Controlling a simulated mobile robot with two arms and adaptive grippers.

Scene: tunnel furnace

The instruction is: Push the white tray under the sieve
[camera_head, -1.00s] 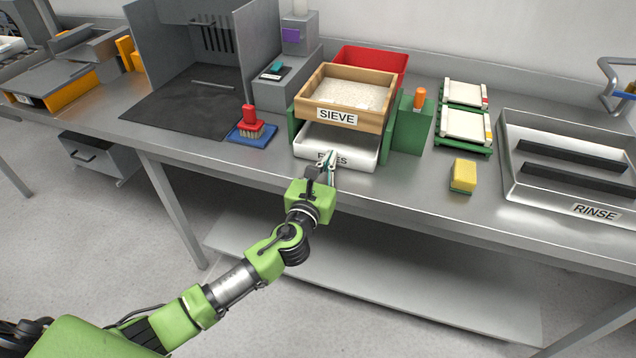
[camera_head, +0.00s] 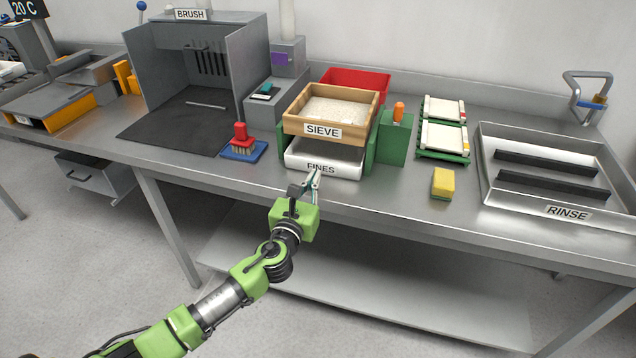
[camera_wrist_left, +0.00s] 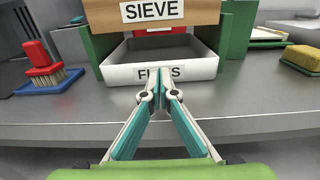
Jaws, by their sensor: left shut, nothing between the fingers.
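The white tray (camera_head: 346,170), labelled FINES, sits on the bench below the wooden sieve (camera_head: 352,129). The sieve holds pale granular material and rests on green side supports. The tray's front wall and part of its inside show ahead of the sieve; its back is hidden. In the left wrist view, the white tray (camera_wrist_left: 203,70) is straight ahead. My left gripper (camera_head: 314,177) is shut and empty, its tips at the tray's front wall near the label. In the left wrist view, the tips (camera_wrist_left: 161,92) cover part of the label; I cannot tell whether they touch. My right gripper is not in view.
A red-handled brush (camera_head: 241,139) on a blue base stands left of the sieve. A green block (camera_head: 394,140) with an orange handle and a yellow sponge (camera_head: 442,184) are right of it. A red bin (camera_head: 357,80) is behind. The bench's front edge is clear.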

